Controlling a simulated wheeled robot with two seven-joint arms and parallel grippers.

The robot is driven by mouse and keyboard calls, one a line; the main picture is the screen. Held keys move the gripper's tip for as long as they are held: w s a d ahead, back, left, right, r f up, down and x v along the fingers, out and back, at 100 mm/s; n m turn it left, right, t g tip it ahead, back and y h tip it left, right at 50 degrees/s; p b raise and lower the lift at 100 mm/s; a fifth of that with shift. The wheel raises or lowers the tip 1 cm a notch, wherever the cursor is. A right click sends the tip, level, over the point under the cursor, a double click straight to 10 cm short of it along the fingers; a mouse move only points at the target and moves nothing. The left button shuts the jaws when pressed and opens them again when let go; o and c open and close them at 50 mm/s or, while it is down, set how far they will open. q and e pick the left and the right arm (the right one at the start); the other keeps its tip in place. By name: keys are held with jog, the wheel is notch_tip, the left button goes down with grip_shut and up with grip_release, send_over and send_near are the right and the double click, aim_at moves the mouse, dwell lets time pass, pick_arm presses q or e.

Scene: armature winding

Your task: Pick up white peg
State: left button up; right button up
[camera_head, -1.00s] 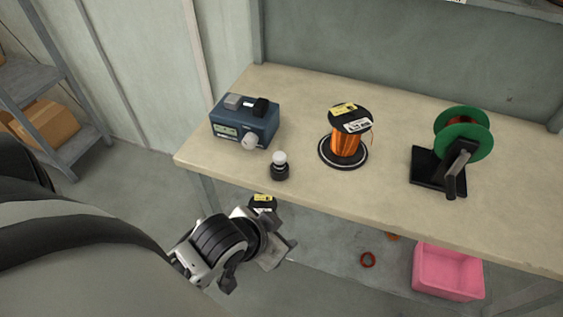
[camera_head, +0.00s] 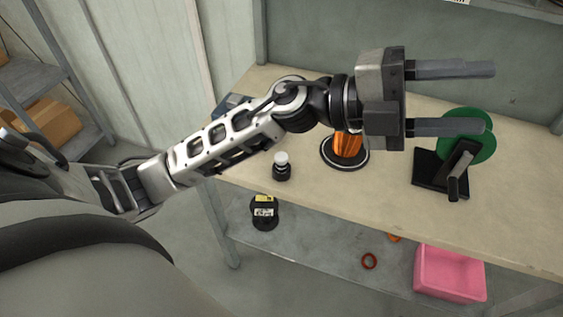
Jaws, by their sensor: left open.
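The white peg (camera_head: 281,158) appears as a small white rounded top on a black base (camera_head: 282,173), standing upright on the workbench (camera_head: 340,200) near its front left. My left gripper (camera_head: 490,98) is raised over the bench, its two grey fingers apart and pointing right, with nothing between them. It is well to the right of the peg and apart from it. My left arm crosses above and behind the peg and hides most of the blue box. My right gripper is not in view.
A copper wire spool (camera_head: 347,145) stands behind my left wrist, partly hidden. A green reel on a black stand (camera_head: 428,178) is at the right. The bench front is clear.

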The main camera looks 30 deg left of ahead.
pick_arm(q)
notch_tip(320, 180, down, 4)
jog(key=s+m+g+y, duration=0.1)
jog(key=m+g+y, duration=0.3)
jog(key=n+g+y, duration=0.1)
jog(key=y, duration=1.6)
send_over(282, 155)
jog(key=f, duration=1.7)
jog(key=shift+w+d, duration=0.15)
jog(key=shift+w, duration=0.15)
jog(key=shift+f, duration=0.6)
jog(key=f, duration=0.2)
jog(key=f+p, duration=0.1)
jog(key=f, duration=0.1)
jog(key=shift+s+a, duration=0.2)
jog(key=shift+s, duration=0.2)
jog(key=shift+f, duration=0.6)
jog(key=c, duration=1.1)
